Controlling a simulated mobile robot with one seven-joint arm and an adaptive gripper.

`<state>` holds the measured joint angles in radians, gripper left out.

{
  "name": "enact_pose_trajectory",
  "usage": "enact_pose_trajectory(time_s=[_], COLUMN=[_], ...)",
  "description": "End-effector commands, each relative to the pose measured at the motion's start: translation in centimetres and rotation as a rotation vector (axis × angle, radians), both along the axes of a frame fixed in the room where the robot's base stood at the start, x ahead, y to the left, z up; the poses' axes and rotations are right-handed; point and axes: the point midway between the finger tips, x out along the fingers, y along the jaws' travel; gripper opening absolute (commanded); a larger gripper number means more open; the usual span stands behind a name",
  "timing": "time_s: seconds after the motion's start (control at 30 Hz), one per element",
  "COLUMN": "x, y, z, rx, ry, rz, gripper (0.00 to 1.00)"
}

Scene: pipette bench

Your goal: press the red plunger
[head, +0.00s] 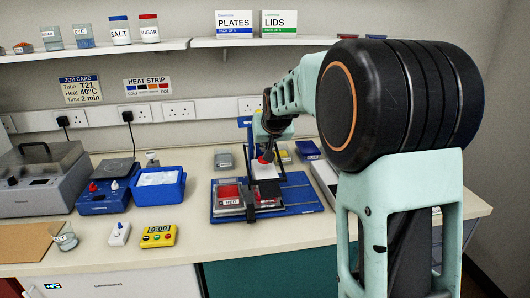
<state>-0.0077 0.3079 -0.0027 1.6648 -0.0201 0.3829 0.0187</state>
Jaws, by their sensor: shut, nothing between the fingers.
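A blue pipette stand (222,213) sits in the middle of the bench. Its base holds a bright red block (229,192) labelled RED at the left and a darker red and black piece (267,196) beside it. My gripper (266,158) points down over the stand, behind my arm's large black joint. It is shut and holds nothing. A small dark red part shows right at its fingertips; I cannot tell whether this is the red plunger or whether they touch. The upper stand is partly hidden by my wrist.
Left of the stand are a yellow timer (158,236), a white switch box (119,233), a blue tray (160,186), a blue scale (107,196) and a grey machine (40,180). A shelf (200,43) runs above.

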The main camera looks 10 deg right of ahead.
Motion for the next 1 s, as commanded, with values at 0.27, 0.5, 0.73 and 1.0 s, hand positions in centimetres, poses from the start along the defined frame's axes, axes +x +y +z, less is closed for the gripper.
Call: enact_pose_trajectory(time_s=[0.27,0.5,0.73,1.0], x=[-3.6,-5.3,-5.5,-5.5], y=[0.1,0.1,0.1,0.0], z=[3.6,5.3,5.6,5.6], rx=[0.0,0.0,0.0,0.0], ry=[-0.005,-0.004,-0.003,-0.003], rz=[0.0,0.0,0.0,0.0], gripper=[0.0,0.0,0.0,0.0])
